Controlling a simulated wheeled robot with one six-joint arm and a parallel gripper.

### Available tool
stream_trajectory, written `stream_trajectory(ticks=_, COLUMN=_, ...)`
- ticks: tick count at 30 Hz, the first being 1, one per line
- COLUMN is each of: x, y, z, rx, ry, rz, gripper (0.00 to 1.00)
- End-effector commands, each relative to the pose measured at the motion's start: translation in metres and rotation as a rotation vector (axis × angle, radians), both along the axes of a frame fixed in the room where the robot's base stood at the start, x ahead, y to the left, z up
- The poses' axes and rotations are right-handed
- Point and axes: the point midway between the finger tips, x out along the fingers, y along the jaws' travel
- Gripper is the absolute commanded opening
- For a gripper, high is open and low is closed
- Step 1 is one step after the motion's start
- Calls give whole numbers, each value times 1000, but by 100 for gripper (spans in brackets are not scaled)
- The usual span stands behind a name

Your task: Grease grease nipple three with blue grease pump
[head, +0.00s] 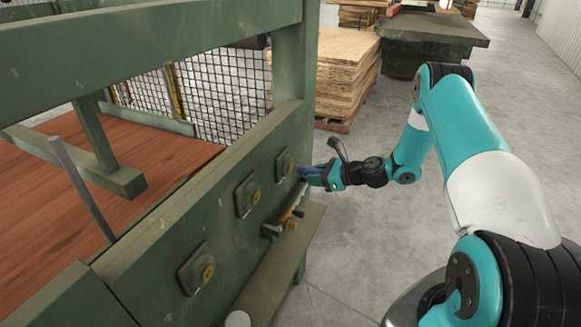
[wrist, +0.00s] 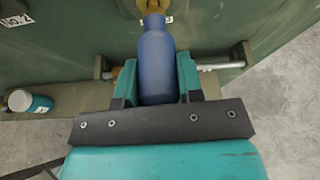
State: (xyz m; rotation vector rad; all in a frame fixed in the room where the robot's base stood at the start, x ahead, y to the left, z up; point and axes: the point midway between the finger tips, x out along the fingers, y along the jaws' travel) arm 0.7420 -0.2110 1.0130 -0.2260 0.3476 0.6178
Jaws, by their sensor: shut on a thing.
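My gripper (head: 322,177) is shut on the blue grease pump (wrist: 158,62), with one teal jaw on each side of its body. The pump also shows in the head view as a small dark blue shape (head: 309,173) at the machine's side. It points at the farthest of three square plates (head: 284,166) with brass centres on the green beam. In the wrist view a brass-coloured part (wrist: 152,5) sits at the pump's far end. I cannot tell whether the tip touches the nipple there. The nearer plates are a middle one (head: 248,195) and a near one (head: 196,270).
A ledge (head: 262,275) runs below the plates. It carries a holder with a yellow-orange tool (head: 290,217) and a canister (wrist: 30,102) with a pale top. White labels (wrist: 16,20) are on the beam. Stacked veneer (head: 343,75) stands behind; the floor at right is clear.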

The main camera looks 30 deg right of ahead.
Motion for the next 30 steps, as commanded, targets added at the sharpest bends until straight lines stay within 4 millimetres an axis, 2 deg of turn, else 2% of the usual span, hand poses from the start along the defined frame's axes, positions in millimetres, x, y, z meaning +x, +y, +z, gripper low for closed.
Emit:
stream_trajectory(ticks=21, x=-19, y=-15, z=0, rx=0, ry=0, rz=0, gripper=12)
stream_trajectory(ticks=30, x=-21, y=-16, z=0, rx=1, ry=-1, rz=0, gripper=12)
